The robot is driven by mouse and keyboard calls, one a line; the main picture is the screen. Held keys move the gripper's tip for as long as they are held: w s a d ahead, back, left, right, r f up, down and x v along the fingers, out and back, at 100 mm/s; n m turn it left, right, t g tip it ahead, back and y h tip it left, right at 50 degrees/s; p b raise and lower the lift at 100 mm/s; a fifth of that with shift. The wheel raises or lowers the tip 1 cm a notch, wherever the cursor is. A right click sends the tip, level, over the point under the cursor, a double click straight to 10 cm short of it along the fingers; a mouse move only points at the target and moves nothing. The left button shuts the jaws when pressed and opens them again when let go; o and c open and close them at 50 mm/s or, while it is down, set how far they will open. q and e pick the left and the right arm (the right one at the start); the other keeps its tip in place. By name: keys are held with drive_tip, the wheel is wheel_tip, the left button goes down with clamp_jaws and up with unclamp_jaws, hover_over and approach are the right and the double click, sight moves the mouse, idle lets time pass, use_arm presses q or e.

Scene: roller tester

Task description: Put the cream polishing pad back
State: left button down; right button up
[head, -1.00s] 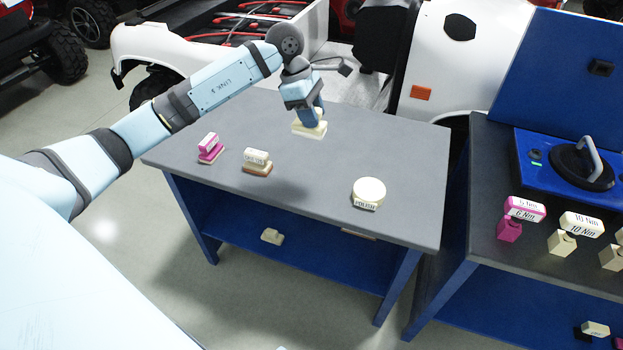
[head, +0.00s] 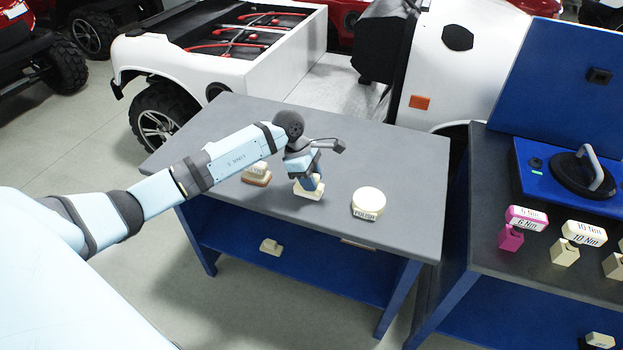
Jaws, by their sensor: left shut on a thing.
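My left gripper (head: 311,181) is shut on a cream block-shaped pad (head: 308,193), which I take for the cream polishing pad. The gripper holds it from above, over the front middle of the grey table; I cannot tell whether it touches the top. Its upper part is hidden by the fingers. To its right stands a round cream-topped piece (head: 368,200) with a dark-lettered POLISH label on its front. The held pad is apart from it. My right gripper is not in view.
A cream block on a brown base (head: 257,174) stands left of the held pad, close to my arm. A cream piece (head: 271,247) lies on the blue lower shelf. A second bench (head: 490,245) at the right holds torque-labelled blocks. The grey table's (head: 400,150) back right is clear.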

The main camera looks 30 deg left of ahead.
use_arm(q)
drive_tip(key=shift+f, duration=0.2)
drive_tip(key=c, duration=0.8)
unclamp_jaws()
drive_tip(key=shift+r, duration=0.1)
